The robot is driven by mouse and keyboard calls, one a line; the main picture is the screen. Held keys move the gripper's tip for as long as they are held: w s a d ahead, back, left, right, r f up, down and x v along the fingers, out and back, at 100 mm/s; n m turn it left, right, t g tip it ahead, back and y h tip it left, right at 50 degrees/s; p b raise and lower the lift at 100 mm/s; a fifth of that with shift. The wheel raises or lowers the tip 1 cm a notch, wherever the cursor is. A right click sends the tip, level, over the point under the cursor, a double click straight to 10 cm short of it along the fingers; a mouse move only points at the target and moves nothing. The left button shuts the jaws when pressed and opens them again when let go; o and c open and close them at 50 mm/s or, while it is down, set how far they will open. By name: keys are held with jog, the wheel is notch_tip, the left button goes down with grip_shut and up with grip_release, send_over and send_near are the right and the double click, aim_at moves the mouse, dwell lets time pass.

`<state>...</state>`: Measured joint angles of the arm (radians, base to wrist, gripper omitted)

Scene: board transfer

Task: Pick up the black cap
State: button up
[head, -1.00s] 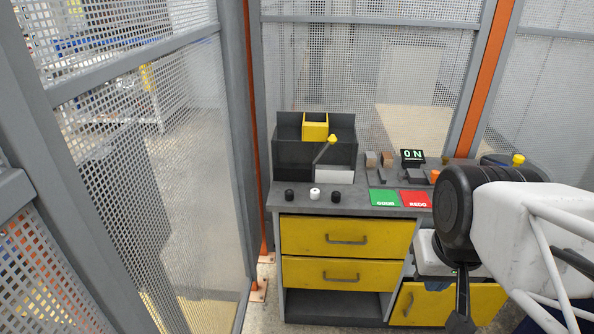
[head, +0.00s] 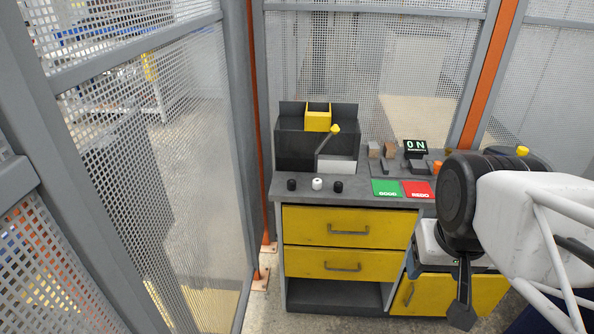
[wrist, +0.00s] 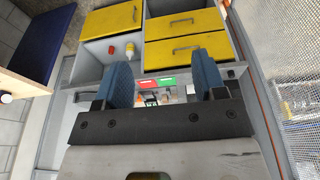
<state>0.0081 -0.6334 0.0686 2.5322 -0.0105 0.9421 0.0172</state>
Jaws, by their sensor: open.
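Two small round black caps stand on the grey desk (head: 350,197) near its front edge: a left black cap (head: 291,184) and a right black cap (head: 338,187). A white cap (head: 317,184) stands between them. My gripper (head: 462,312) hangs low at the right, in front of the lower yellow drawer unit, well away from the caps and below the desk top. In the wrist view my gripper (wrist: 164,72) shows two blue fingers spread wide with nothing held between them. I cannot make out the caps clearly in the wrist view.
A green pad (head: 386,188) and a red pad (head: 418,189) lie right of the caps. A dark bin (head: 295,151) with a yellow box (head: 317,121) and a yellow-knobbed lever (head: 335,129) stands behind them. Small blocks and an ON sign (head: 415,147) sit at back right. Mesh fencing (head: 170,180) closes the left.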

dwell(0.3)
jog(key=n+g, duration=0.3)
jog(key=n, duration=1.2)
send_over(291, 181)
jog(key=f, duration=1.6)
jog(key=shift+s+d+f, duration=0.1)
jog(key=shift+s+d, duration=0.15)
jog(key=shift+s, duration=0.1)
jog(key=shift+w+a+f, duration=0.25)
jog(key=shift+a+f, duration=0.05)
jog(key=shift+f, duration=0.15)
jog(key=shift+f, duration=1.25)
